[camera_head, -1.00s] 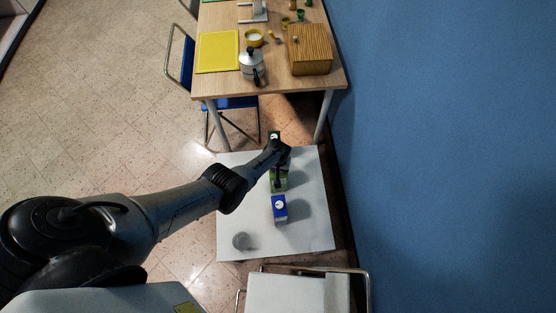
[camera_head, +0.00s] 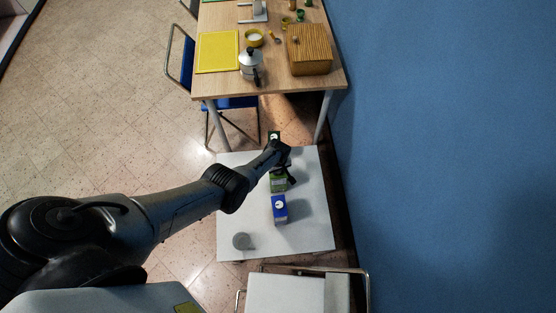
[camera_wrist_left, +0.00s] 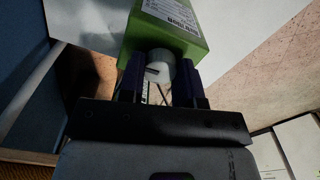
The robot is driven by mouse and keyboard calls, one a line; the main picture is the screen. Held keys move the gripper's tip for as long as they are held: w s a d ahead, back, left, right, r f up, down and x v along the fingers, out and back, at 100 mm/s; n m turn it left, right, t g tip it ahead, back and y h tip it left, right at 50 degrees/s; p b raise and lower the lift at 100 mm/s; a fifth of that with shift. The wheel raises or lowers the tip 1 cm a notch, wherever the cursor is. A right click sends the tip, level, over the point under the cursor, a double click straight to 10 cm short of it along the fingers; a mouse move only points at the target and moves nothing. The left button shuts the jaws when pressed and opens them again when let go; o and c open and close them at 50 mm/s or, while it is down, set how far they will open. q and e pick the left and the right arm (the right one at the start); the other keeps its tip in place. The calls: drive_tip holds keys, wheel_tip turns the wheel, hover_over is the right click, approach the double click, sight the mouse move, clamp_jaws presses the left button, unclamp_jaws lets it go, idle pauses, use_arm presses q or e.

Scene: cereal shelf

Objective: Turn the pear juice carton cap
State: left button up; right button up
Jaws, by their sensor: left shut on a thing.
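A green carton (camera_head: 278,185) stands on the white table in the head view, partly covered by my left arm. In the left wrist view, the green carton (camera_wrist_left: 172,22) shows a printed label and a white round cap (camera_wrist_left: 160,66). My left gripper (camera_wrist_left: 160,72) has its two fingers on either side of the cap and is shut on it. In the head view my left gripper (camera_head: 287,172) is dark and hard to make out over the carton. The carton's print is too blurred to read. My right gripper is not in view.
A blue carton (camera_head: 279,210) stands just in front of the green one, and a grey cup (camera_head: 241,241) stands at the table's front left.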

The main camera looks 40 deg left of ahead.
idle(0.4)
use_arm(q)
drive_tip(key=o, duration=0.9)
drive_tip(key=shift+o, duration=0.2)
drive_tip(key=shift+r, duration=0.1)
wheel_tip(320, 180, up, 14)
drive_tip(key=p, duration=0.9)
drive_tip(key=shift+f, duration=0.2)
